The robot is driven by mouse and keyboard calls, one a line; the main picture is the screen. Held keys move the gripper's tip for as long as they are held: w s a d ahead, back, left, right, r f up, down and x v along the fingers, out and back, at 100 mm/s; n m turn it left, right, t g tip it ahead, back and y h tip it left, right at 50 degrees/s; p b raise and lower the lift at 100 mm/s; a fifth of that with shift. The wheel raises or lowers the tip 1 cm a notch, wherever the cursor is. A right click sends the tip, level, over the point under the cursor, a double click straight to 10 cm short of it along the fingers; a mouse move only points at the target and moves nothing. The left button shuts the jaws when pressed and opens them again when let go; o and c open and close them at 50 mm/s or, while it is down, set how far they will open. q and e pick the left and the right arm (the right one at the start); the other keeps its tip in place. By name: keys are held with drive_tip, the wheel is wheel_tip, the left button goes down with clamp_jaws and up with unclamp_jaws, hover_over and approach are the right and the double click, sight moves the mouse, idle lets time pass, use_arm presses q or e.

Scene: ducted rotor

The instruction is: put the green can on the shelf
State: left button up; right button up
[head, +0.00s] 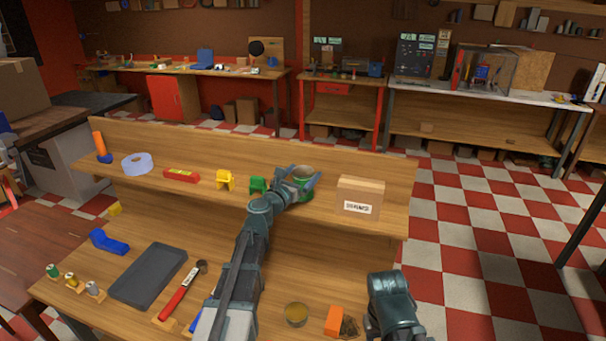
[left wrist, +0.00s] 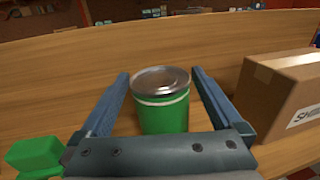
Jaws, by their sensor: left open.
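The green can (left wrist: 163,112) stands upright on the wooden shelf (head: 396,205), with a silver lid. In the left wrist view it sits between the two spread fingers of my left gripper (left wrist: 160,95), with a gap visible on each side. In the head view my left gripper (head: 302,180) reaches over the shelf and partly hides the can (head: 306,190). My left gripper is open. At the bottom right of the head view is my right arm's end (head: 390,302); its fingers cannot be made out.
On the shelf, a cardboard box (head: 361,194) stands right of the can and a green block-like piece (head: 258,185) stands close left. Yellow (head: 225,180) and red (head: 181,175) items sit further left. Below lie a dark tray (head: 148,275), a hammer (head: 182,291) and an orange piece (head: 333,321).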

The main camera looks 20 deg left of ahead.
use_arm(q)
drive_tip(key=v, duration=1.1)
drive_tip(key=shift+s, duration=0.35)
drive_tip(key=shift+a, duration=0.15)
